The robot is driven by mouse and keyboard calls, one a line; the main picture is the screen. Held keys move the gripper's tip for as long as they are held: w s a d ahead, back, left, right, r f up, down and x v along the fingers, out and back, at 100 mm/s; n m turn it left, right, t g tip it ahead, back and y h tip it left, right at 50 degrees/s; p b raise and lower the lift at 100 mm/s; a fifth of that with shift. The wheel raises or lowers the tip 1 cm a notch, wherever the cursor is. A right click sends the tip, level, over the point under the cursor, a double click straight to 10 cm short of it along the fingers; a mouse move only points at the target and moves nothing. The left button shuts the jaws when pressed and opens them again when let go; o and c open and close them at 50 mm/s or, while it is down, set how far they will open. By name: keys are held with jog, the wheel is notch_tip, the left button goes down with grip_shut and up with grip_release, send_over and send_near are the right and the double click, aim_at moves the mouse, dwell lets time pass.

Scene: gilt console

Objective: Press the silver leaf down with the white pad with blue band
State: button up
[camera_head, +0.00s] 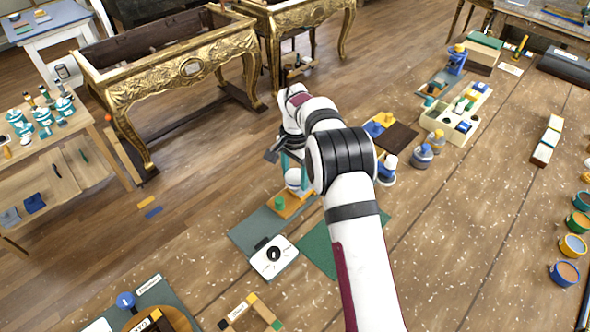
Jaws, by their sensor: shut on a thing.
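My gripper (284,160) is beyond the bend of my arm, low over the workbench, and partly hidden by my own wrist. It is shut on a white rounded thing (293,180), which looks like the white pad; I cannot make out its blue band. The pad is above or at the far end of an orange-brown board (290,205) bearing a small green piece (279,202). Whether it touches anything below is hidden. I cannot pick out the silver leaf with certainty.
Jars (422,155) and a cream tray (455,129) stand right of my arm. A gilt console (190,68) stands beyond the bench.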

jog(key=shift+f, duration=1.95)
jog(key=shift+w+d, duration=1.7)
jog(key=shift+w, duration=0.05)
jog(key=shift+s+a+f, duration=0.1)
jog(key=shift+s+a, duration=1.6)
jog(key=shift+s, duration=0.05)
jog(key=shift+w+d, duration=1.8)
jog(key=shift+d, duration=0.05)
jog(key=shift+s+a, duration=1.8)
jog(key=shift+s, duration=0.05)
jog(key=shift+w+d, duration=1.75)
jog(key=shift+d, duration=0.05)
notch_tip(320, 180, up, 8)
jog(key=shift+f, duration=0.15)
